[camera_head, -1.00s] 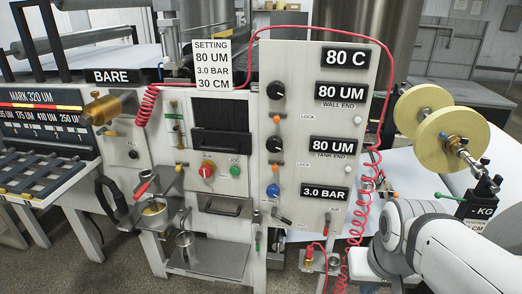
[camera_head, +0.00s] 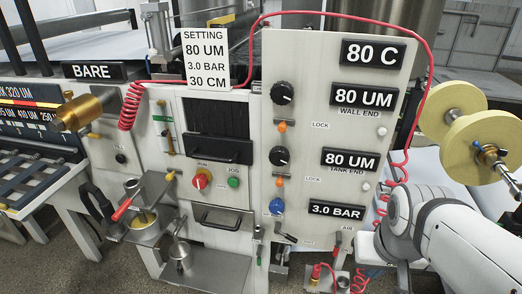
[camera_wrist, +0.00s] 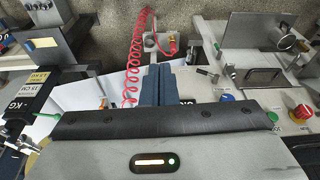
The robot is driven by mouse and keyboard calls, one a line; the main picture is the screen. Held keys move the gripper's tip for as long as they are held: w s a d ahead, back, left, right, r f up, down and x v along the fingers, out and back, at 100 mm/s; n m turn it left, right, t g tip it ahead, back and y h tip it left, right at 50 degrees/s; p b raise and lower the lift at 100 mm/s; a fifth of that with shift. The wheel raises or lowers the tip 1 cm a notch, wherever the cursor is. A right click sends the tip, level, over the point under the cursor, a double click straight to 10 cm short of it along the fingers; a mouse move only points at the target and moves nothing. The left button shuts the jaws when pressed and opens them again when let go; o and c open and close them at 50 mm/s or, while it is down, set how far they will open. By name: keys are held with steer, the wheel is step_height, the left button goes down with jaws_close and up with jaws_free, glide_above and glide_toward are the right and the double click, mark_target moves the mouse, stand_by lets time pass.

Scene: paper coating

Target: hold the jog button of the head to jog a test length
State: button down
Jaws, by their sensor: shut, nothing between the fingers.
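The jog button (camera_head: 234,182) is a small green button under the JOG label on the light grey machine head, right of the red RUN knob (camera_head: 200,181). In the wrist view the green jog button (camera_wrist: 273,116) shows at the right, beside the end of my gripper's dark body and left of the red knob (camera_wrist: 300,113). My gripper (camera_wrist: 158,68) has its two blue-grey fingers together, with nothing between them. The fingers are apart from the button, well to its left in the wrist view. The head view shows my arm at lower right, but not the fingers.
A blue knob (camera_head: 276,206) sits right of the jog button, with a drawer handle (camera_head: 221,217) below. A red coiled hose (camera_wrist: 136,60) hangs near my fingers in the wrist view. A setting card (camera_head: 205,58) reads 80 UM, 3.0 BAR, 30 CM. Cream rolls (camera_head: 465,135) stand at right.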

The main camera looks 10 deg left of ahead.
steer(key=shift+s+a, duration=0.1)
steer(key=shift+a, duration=0.1)
steer(key=w+a+f+n+t+y+b, duration=0.1)
steer(key=w+a+f+n+t+b, duration=0.25)
steer(key=w+a, duration=0.45)
steer(key=w+a+f+n+t+y+b, duration=0.2)
steer(key=w+a+f+n+t, duration=0.25)
steer(key=w, duration=0.65)
steer(key=w+a+f+n+t+y+b, duration=0.1)
steer(key=a+n+y, duration=0.3)
steer(key=a, duration=0.7)
steer(key=w+a+f+n+t+y+b, duration=0.1)
steer(key=a+f+n+y+b, duration=0.2)
steer(key=a, duration=0.9)
steer(key=f+n+y, duration=0.1)
steer(key=n, duration=0.2)
steer(key=shift+w+a+y, duration=0.15)
steer(key=shift+a+y, duration=0.05)
steer(key=shift+y, duration=0.2)
steer(key=shift+w, duration=0.1)
